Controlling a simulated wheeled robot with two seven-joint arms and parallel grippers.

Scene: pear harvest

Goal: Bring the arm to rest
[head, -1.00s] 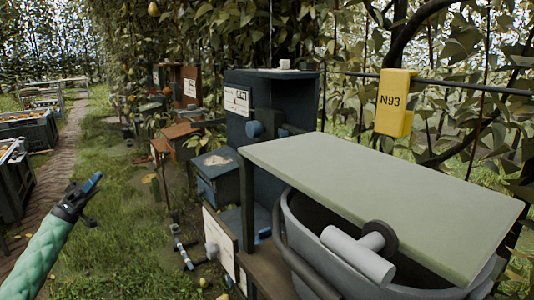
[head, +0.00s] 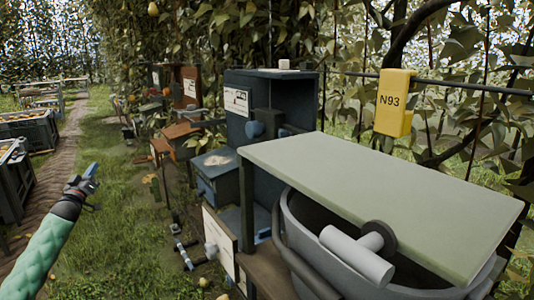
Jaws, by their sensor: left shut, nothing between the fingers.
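My left gripper (head: 89,174) shows at the left of the head view, on the end of my green-sleeved left arm (head: 42,255). Its blue-tipped fingers are shut with nothing between them. It points up and away over the grass, apart from everything around it. My right gripper and right arm are not in view.
A pale green board (head: 380,195) lies over a grey tub (head: 300,220) at the right. A dark blue cabinet (head: 240,120) stands behind it, and a yellow N93 tag (head: 394,102) hangs on a wire. Crates (head: 25,130) line the brick path at the left.

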